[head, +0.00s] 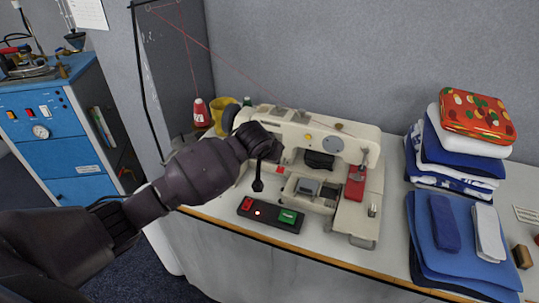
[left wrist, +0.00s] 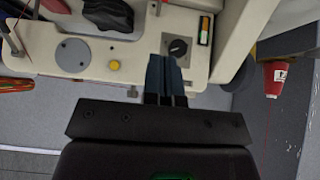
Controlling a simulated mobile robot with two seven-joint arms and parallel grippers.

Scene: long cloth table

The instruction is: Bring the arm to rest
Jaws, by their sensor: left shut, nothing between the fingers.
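My left arm reaches in from the left in the head view. Its gripper (head: 270,148) is in front of the left part of the cream sewing machine (head: 345,140). In the left wrist view the gripper's dark fingers (left wrist: 166,74) are together, with nothing between them. In the head view the arm hides the dial. My right gripper is in neither view.
A black switch box (head: 270,214) with red and green buttons is at the table's (head: 340,256) front edge. Red thread (head: 202,112) and a yellow cup (head: 221,112) stand left of the machine. Folded cloths (head: 455,150) are stacked right. A blue cabinet (head: 75,140) stands far left.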

